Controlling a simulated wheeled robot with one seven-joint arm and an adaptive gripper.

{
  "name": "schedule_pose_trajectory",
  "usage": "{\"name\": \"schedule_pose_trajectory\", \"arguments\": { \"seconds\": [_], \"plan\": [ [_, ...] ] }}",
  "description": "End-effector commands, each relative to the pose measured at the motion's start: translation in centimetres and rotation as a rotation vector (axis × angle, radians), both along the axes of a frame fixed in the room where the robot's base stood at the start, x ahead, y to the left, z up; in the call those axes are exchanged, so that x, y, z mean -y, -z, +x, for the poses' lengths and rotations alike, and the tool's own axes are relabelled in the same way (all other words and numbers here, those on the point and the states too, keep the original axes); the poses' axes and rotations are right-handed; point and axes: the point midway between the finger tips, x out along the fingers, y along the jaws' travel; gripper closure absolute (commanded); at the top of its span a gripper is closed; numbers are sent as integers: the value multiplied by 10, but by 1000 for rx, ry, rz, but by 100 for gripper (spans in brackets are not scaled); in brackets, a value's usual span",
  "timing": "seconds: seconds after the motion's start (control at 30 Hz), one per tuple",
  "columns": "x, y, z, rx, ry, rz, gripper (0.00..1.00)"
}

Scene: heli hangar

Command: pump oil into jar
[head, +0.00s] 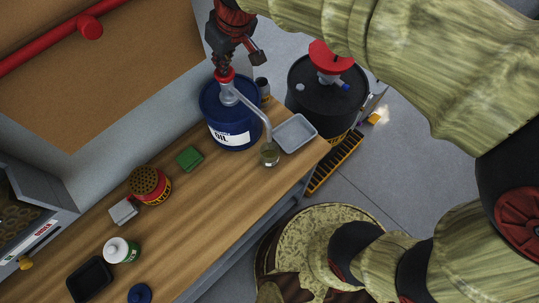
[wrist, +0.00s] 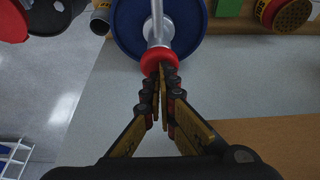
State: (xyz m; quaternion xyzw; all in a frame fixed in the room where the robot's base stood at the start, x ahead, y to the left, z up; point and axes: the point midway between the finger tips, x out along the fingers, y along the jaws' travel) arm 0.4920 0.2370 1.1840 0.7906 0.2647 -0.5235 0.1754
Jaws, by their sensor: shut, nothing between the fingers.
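A blue oil drum (head: 229,118) with a white OIL label stands at the far end of the wooden workbench. A hand pump with a red top (head: 225,75) rises from it, and its grey spout (head: 256,112) slopes down to the right. A small glass jar (head: 270,155) with greenish content stands under the spout's end. My gripper (head: 222,62) is right above the pump's red top. In the wrist view my gripper (wrist: 158,88) has its fingers together at the red pump top (wrist: 159,60), with nothing between them. Whether they touch it I cannot tell.
A grey tray (head: 295,133) lies beside the jar near the bench edge. A green block (head: 189,157), a red-yellow round filter (head: 150,186) and a white-green bottle (head: 121,250) are on the bench. A black drum (head: 325,95) stands on the floor beyond. The middle of the bench is mostly clear.

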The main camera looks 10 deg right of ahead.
Motion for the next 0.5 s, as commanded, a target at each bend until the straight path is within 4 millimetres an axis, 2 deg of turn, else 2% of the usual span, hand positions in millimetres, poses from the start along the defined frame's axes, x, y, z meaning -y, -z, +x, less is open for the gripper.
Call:
{"name": "schedule_pose_trajectory", "arguments": {
  "seconds": [0.07,0.5],
  "plan": [
    [1,6,-1,-5,0,-2,100],
    [1,-3,-1,-5,0,-2,100]
  ]
}}
